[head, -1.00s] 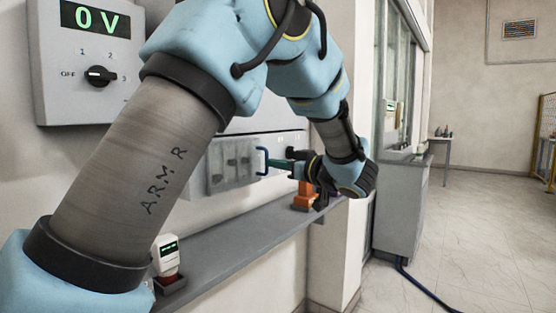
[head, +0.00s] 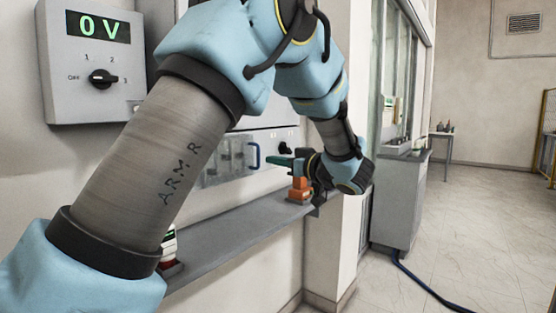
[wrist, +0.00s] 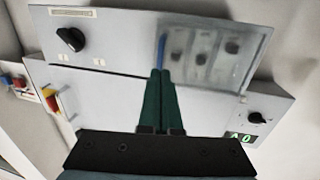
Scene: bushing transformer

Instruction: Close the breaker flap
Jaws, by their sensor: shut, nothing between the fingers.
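The breaker flap (head: 225,165) is a clear, greyish cover with a blue handle (head: 255,155) at its right end in the head view. In the wrist view the flap (wrist: 215,58) lies over several dark switches, with the blue handle (wrist: 161,48) at its left edge. The flap looks near the panel face, but I cannot tell whether it is flush. My gripper (head: 282,162) is right of the handle in the head view. In the wrist view its green fingers (wrist: 160,76) are together and empty, with the tips close to the handle; contact is unclear.
A grey shelf (head: 230,238) runs below the panel, with an orange item (head: 299,189) under my gripper. A box (head: 92,65) reading 0 V, with a knob, hangs at left. A grey cabinet (head: 400,205) stands right; open floor lies beyond.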

